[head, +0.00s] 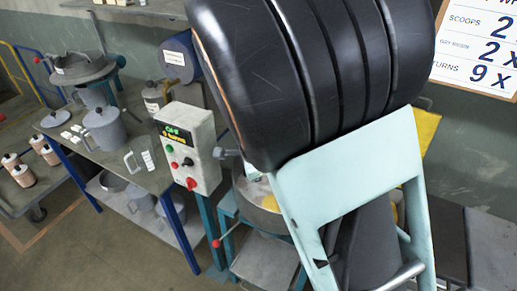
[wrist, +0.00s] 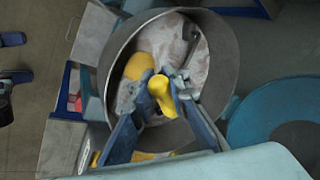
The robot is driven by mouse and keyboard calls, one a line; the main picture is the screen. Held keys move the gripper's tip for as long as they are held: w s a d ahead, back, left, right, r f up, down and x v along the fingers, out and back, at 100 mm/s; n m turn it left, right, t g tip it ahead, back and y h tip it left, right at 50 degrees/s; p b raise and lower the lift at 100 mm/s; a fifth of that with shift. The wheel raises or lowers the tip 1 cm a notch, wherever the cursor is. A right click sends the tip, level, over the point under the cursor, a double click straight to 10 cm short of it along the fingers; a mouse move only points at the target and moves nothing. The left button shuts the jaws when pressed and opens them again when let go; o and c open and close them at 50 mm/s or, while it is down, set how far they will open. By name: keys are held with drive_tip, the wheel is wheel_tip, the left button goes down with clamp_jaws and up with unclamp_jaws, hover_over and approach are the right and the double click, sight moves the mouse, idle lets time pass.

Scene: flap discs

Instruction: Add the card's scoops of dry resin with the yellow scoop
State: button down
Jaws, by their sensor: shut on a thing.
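My gripper (wrist: 164,92) is shut on the yellow scoop (wrist: 162,97), with the handle between its two blue-grey fingers. They are over the round metal pot (wrist: 228,45). A rounded yellow part (wrist: 139,65), apparently the scoop's bowl, shows inside the rim over pale powder (wrist: 165,38); I cannot tell whether it touches the powder or holds any. In the head view, my arm hides the gripper and most of the pot (head: 268,218). The card (head: 480,45) at the upper right reads "scoops 2", "dry resin 2 x" and "turns 9 x", cut off at its right edge.
A control box (head: 190,148) with a lit display and buttons stands left of the pot. A bench (head: 150,180) at the left bears a grey jug (head: 104,130), a clear measuring jug (head: 140,160) and canisters. A grey curved rod (wrist: 190,50) is inside the pot.

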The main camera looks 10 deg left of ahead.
drive_tip(key=shift+w+d+r+y, duration=0.25)
drive_tip(key=shift+d+r+y, duration=0.45)
drive_tip(key=shift+d+y, duration=0.15)
drive_tip(key=w+d+m+y+b, duration=0.2)
drive_tip(key=d+m+y+b, duration=0.1)
drive_tip(key=d+y+b, duration=0.4)
drive_tip(key=w+d+m+y+b, duration=0.1)
drive_tip(key=d+m+y+b, duration=0.1)
drive_tip(key=d+y+b, duration=0.6)
drive_tip(key=shift+w+d+f+m+g+b, duration=0.3)
drive_tip(key=shift+w+d+m+b, duration=0.1)
drive_tip(key=shift+d+b, duration=0.8)
drive_tip(key=shift+a, duration=0.15)
